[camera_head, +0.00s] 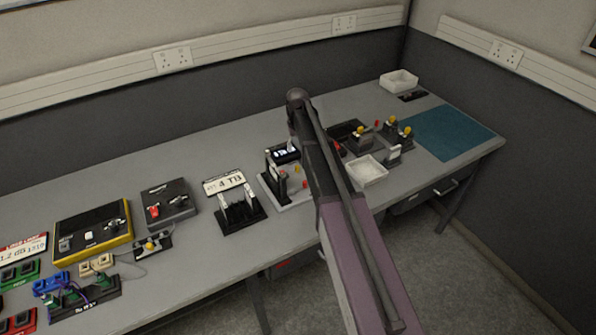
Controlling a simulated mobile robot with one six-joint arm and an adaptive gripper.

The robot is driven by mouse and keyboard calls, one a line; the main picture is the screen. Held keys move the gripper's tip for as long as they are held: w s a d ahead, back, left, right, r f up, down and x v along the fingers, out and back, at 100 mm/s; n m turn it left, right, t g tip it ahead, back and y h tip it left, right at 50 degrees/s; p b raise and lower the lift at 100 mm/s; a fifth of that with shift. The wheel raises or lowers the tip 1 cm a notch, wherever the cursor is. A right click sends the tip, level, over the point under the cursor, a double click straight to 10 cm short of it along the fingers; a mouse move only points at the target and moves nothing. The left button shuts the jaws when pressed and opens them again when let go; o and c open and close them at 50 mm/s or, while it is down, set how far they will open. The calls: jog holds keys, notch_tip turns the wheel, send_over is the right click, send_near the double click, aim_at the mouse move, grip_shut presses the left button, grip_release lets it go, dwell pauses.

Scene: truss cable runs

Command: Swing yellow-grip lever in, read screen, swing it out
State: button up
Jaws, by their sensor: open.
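A small lit screen (286,154) with white marks too small to read sits on a grey-based device (288,200) at the middle of the bench. A small yellow grip (297,169) shows at this device beside my arm, with a red part near it. Other yellow knobs (360,131) stand on dark units to the right, so I cannot tell for sure which is the task's lever. My arm crosses in front of the device and hides its right side. Only a sliver of my gripper (292,144) shows, above the screen; it is open and appears empty.
A blue-green mat (449,133) is clear. A black rack (240,210) stands left of the device; several boxes and connector blocks fill the left bench.

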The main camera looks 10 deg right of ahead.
aim_at(297, 167)
jog(key=shift+f+b, duration=5.05)
jog(key=shift+f, duration=0.3)
grip_shut()
